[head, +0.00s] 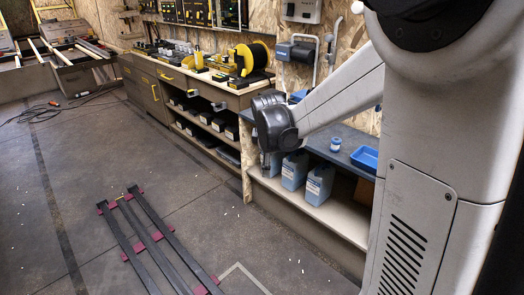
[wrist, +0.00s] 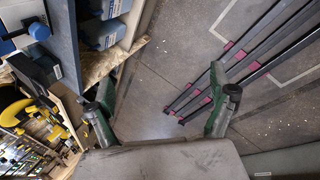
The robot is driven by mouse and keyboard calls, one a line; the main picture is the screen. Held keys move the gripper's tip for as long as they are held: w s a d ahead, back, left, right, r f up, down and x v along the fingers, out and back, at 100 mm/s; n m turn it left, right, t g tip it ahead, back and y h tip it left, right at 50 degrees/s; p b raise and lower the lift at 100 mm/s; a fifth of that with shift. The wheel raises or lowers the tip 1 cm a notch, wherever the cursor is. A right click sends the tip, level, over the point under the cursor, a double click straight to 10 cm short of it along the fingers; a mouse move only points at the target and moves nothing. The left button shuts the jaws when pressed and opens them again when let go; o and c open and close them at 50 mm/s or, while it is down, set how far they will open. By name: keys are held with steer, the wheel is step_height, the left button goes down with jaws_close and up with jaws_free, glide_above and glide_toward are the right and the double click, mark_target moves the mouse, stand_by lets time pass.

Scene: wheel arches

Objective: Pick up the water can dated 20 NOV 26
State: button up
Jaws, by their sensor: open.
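Blue water cans stand on the lower shelf in the head view, one in the middle (head: 293,171) and one to its right (head: 319,185). Pale labels show on the cans, but the dates are too small to read. In the wrist view the cans (wrist: 103,33) are at the upper left, outside the fingers.
A dark worktop (head: 345,139) lies above the can shelf and carries a blue tray (head: 365,158) and a small blue-topped jar (head: 335,144). A wooden side panel (head: 247,160) bounds the shelf at left. Dark rails (head: 150,240) with red pieces lie on the otherwise open floor.

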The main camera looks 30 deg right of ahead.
mark_target(313, 188)
steer(key=w+d+f+n+g, duration=0.1)
steer(key=w+d+f+n, duration=0.2)
steer(key=w+d+f, duration=0.5)
steer(key=d+f+n+g+h+p, duration=0.1)
steer(key=d+f+n, duration=0.35)
steer(key=f, duration=0.95)
steer(key=d+f+n+g+h+p, duration=0.1)
steer(key=d+f+n, duration=0.35)
steer(key=f, duration=0.95)
steer(key=shift+m, duration=0.7)
steer(key=w+d+b, duration=0.1)
steer(key=d, duration=0.3)
steer(key=w+d+f+b, duration=0.1)
steer(key=d, duration=0.4)
steer(key=d+b, duration=0.1)
steer(key=d, duration=0.3)
steer(key=shift+w+d+f+b, duration=0.25)
steer(key=shift+w+d+b, duration=0.15)
steer(key=shift+f, duration=0.1)
steer(key=c, duration=1.9)
steer(key=shift+c, duration=0.2)
steer(key=shift+w+r, duration=0.1)
steer(key=shift+r, duration=0.1)
